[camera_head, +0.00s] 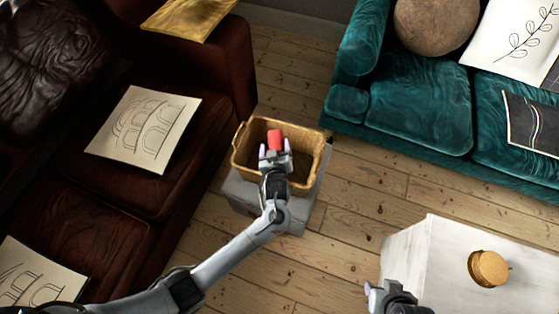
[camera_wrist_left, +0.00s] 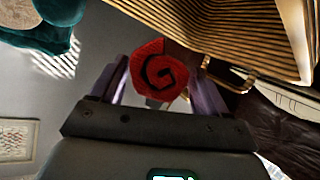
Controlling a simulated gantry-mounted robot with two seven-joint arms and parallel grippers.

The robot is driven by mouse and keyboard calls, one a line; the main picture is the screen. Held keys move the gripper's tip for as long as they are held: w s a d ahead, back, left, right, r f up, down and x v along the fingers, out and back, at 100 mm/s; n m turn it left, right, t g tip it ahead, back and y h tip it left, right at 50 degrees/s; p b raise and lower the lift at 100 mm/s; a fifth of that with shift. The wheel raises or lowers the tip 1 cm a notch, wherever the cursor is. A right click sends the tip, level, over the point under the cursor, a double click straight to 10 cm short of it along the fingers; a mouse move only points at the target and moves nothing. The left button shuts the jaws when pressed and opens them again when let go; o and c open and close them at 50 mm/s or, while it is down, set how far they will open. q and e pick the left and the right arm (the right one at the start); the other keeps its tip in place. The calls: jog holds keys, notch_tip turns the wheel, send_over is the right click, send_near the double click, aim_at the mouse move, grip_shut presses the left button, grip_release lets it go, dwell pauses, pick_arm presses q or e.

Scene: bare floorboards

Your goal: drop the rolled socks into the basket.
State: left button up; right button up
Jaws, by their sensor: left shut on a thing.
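The red rolled socks (camera_head: 275,140) show over the basket in the head view, and their spiral end (camera_wrist_left: 159,72) faces the camera in the left wrist view. My left gripper (camera_head: 275,155) is shut on the socks, one finger on each side. The tan basket (camera_head: 241,160) stands on a grey block, and the socks appear above its opening. Its ribbed wall (camera_wrist_left: 215,35) shows at the top of the left wrist view. How high the socks are over the basket is hard to tell. My right gripper (camera_head: 376,292) is partly in view at the bottom; its jaws are unclear.
The grey block (camera_head: 305,215) supports the basket. A brown leather sofa (camera_head: 90,200) stands left and a teal sofa (camera_head: 420,105) at the upper right. A white table (camera_head: 440,260) with a round cork-coloured pot (camera_head: 488,269) is at the lower right. Bare floorboards (camera_head: 345,225) lie between.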

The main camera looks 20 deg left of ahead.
pick_arm(q)
jog(key=o, duration=0.9)
jog(key=shift+o, duration=0.6)
jog(key=shift+s+d+r+p, duration=0.2)
jog(key=shift+s+p, duration=0.1)
jog(key=shift+p, duration=0.05)
jog(key=p+v, duration=0.4)
jog(key=v, duration=0.6)
jog(key=shift+p, duration=0.3)
jog(key=shift+s+f, duration=0.1)
